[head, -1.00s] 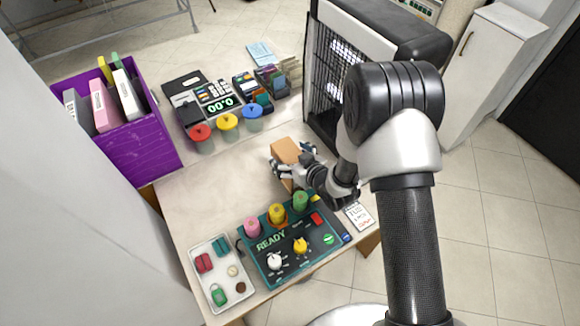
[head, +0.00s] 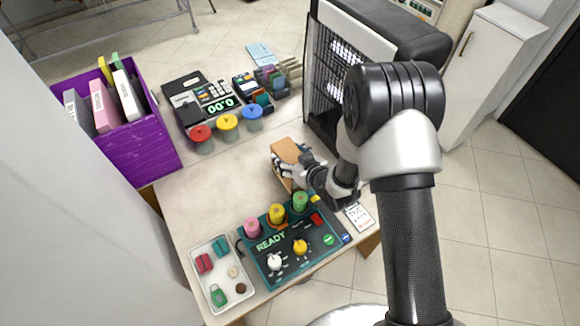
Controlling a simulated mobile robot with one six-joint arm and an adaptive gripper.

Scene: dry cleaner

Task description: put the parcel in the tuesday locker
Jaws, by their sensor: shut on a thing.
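The parcel is a small tan-brown box (head: 286,150) near the middle right of the counter. My gripper (head: 284,163) is shut on it, with fingers at its sides; my wrist hides part of the box. I cannot tell whether the parcel touches the counter or is slightly above it. No locker marked Tuesday can be made out; a tall pale cabinet (head: 490,75) with a handle stands shut at the upper right.
The counter (head: 215,190) is clear left of the parcel. A control panel (head: 290,250) with coloured knobs and a white tray (head: 205,265) lie in front. Lidded jars (head: 228,127), a card terminal and a purple bin (head: 140,150) stand behind. A black-framed unit (head: 325,70) stands close behind my arm.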

